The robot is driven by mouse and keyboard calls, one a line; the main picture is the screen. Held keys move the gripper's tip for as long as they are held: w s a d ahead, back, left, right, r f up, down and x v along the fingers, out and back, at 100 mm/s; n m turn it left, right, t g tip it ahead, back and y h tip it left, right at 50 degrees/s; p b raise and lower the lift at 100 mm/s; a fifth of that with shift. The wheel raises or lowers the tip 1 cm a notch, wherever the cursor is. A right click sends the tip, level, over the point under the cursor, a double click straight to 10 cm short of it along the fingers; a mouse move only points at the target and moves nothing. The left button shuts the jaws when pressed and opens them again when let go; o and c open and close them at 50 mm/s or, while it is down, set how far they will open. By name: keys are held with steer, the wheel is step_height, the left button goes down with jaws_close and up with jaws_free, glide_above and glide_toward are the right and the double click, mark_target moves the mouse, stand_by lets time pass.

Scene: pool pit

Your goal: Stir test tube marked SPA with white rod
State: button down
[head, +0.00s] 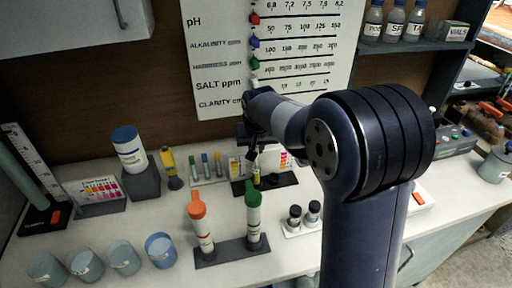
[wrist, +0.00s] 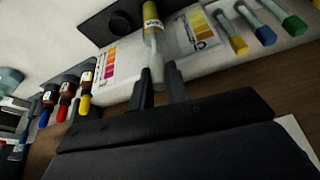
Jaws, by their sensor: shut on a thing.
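My gripper (wrist: 159,70) is shut on a pale, white-grey rod (wrist: 154,45), seen in the wrist view. The rod runs from between the fingers toward a tube with yellow contents (wrist: 151,12), and its far end appears to be at or in the tube's mouth. How deep it sits I cannot tell. The tube has a white label with dark letters, too small to read surely. In the head view the tube (head: 256,176) stands upright in a dark holder at the back of the bench, and my gripper (head: 254,148) is just above it.
Colour charts (wrist: 97,72) flank the tube. Several small coloured tubes (head: 205,164) stand to the left. Orange-capped (head: 201,225) and green-capped (head: 253,215) bottles stand in front, with two dark-capped vials (head: 303,215) to their right. Several cups (head: 124,257) stand front left.

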steer(key=shift+r, duration=0.15)
steer(key=shift+r+p, duration=3.75)
steer(key=shift+r, duration=1.15)
steer(key=shift+s+f, duration=0.1)
